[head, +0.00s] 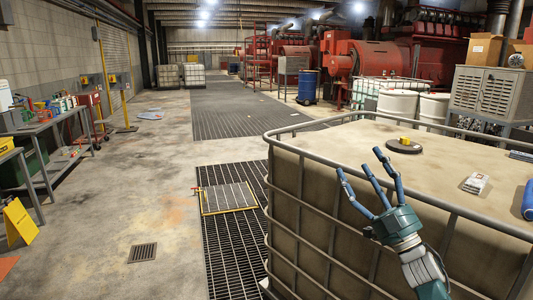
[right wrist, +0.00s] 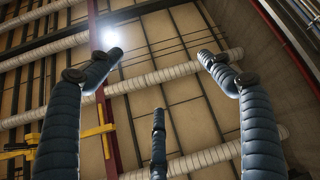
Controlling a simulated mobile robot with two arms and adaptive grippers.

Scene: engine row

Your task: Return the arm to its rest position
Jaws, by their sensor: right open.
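My right gripper (head: 368,182) is in the head view at the lower right, in front of the near side of a large caged tank (head: 330,190). Its blue fingers point up and are spread apart with nothing between them. The right wrist view also shows the fingers of this gripper (right wrist: 160,90), wide apart and empty, with the ceiling beams and a bright lamp beyond them. My left gripper is in neither view.
On the tank top are a dark round cap with a yellow part (head: 405,145), a small white packet (head: 475,183) and a blue object (head: 528,200). A workbench (head: 50,150) and a yellow floor sign (head: 19,222) stand at the left.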

